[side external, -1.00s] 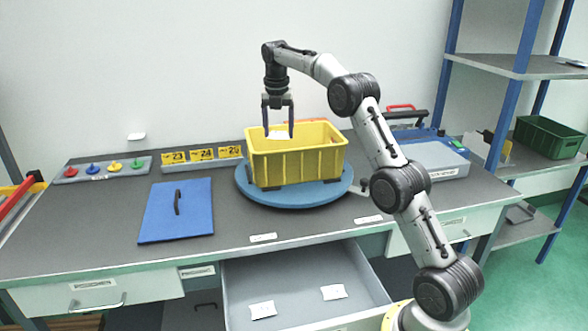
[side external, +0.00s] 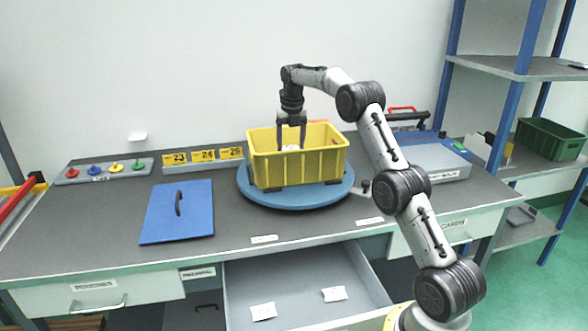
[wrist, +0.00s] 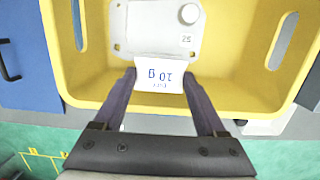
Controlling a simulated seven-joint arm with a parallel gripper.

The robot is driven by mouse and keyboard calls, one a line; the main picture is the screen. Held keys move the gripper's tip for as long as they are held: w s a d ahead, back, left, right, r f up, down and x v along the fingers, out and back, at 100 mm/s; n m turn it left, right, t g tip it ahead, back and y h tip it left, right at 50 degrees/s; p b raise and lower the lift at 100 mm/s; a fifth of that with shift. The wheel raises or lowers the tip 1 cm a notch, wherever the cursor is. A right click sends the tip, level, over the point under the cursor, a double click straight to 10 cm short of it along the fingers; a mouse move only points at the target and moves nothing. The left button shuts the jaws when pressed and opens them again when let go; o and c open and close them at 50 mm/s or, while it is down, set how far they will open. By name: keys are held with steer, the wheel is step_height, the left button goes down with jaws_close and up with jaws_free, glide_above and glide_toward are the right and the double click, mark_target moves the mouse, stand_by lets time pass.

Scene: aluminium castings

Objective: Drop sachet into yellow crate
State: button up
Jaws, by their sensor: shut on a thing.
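My gripper (side external: 291,146) is shut on a white sachet (wrist: 160,74) with printed text reading "10 g". Its fingertips are down at the mouth of the yellow crate (side external: 300,166), below the far rim. In the wrist view the two dark fingers (wrist: 160,78) pinch the sachet at its sides, above the crate's interior. A pale grey casting (wrist: 140,35) with a round knob lies in the crate, partly overlapped by the sachet. I cannot tell whether the sachet touches it. The crate stands on a blue round turntable (side external: 250,195).
A blue lid (side external: 160,222) with a black handle lies left of the turntable. An open drawer (side external: 300,275) below holds two white sachets. Numbered yellow tags (side external: 203,156) and coloured knobs (side external: 95,170) stand at the back left. A blue-grey case (side external: 425,155) is on the right.

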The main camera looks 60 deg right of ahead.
mark_target(291, 168)
step_height(291, 168, down, 7)
steer(key=shift+f, duration=0.15)
stand_by(0.4)
steer(key=shift+f, duration=0.6)
steer(key=o, duration=1.3)
steer(key=shift+s+f, duration=0.1)
steer(key=shift+c, duration=0.2)
